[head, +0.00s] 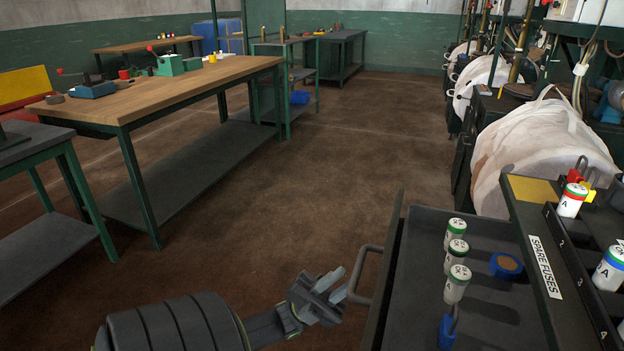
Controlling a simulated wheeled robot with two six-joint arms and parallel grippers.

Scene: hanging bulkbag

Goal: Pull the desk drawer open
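The desk drawer (415,275) is a dark grey tray at the lower right. It stands pulled out from under the desk top, and its inside shows. Its grey bar handle (361,265) is on the left-facing front panel. My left gripper (343,281) is just left of the handle, near its lower end. Its two light grey fingers are apart, with a gap between them. One fingertip overlaps the handle in the picture; I cannot tell whether they touch. The handle does not look gripped. My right gripper is out of view.
In the drawer are several white fuses marked A (456,284), a blue ring (506,265) and a blue-handled tool (447,331). The desk top carries a "SPARE FUSES" label (545,267), more fuses and padlocks. White bulk bags (545,145) hang behind. A wooden workbench (160,87) stands left; the floor between is clear.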

